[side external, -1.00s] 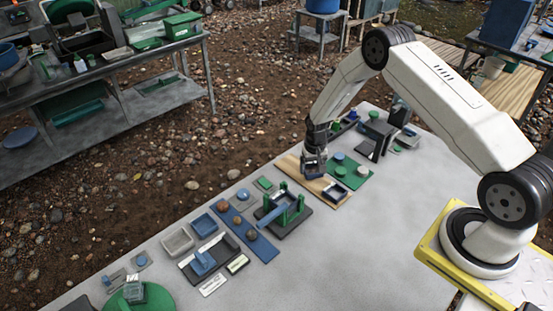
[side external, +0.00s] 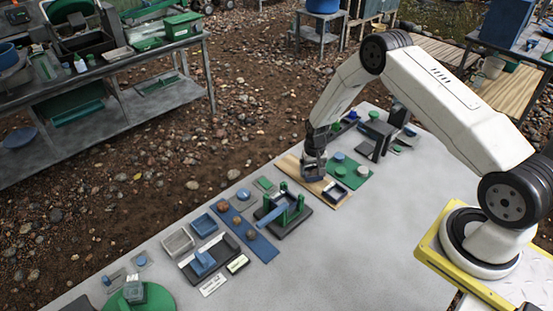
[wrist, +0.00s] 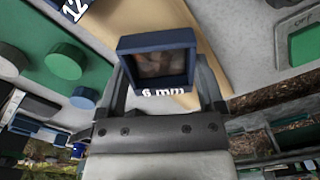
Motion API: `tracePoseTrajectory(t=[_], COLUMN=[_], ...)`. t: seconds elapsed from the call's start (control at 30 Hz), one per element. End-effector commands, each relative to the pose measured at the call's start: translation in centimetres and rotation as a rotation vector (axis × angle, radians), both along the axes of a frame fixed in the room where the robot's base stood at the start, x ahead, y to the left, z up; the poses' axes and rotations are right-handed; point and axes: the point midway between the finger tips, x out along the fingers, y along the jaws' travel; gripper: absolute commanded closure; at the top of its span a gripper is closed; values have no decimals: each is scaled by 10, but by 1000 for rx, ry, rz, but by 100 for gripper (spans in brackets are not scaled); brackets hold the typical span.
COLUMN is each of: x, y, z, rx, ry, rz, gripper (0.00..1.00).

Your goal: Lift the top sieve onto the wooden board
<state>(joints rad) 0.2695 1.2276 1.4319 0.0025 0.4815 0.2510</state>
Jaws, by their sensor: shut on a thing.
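My gripper (side external: 314,170) is shut on a small square sieve with a dark blue frame and "6 mm" on its side. In the wrist view the 6 mm sieve (wrist: 158,42) sits between the two fingers, with a brownish mesh in its opening. The wooden board (side external: 289,165) lies under my gripper in the side view; part of it also shows in the wrist view (wrist: 215,30). Another dark-framed sieve (side external: 337,190) rests at the board's near right end. A sieve marked "12" (wrist: 72,10) shows at the wrist view's top left. Any gap beneath the held sieve is not clear.
A green mat (side external: 352,182) with round knobs lies just right of the board. A green posted stand (side external: 284,212) is to the left, beside a blue strip (side external: 258,245) with brown stones. The grey table's front (side external: 340,260) is clear.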

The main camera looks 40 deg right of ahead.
Motion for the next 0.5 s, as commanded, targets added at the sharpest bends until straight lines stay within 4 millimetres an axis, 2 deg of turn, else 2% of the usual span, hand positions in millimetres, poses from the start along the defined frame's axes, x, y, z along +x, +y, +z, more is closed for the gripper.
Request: tracePoseTrajectory(t=[0.5], x=[0], y=[0], z=[-4], rx=[0], ry=[-1], rz=[0], gripper=[65])
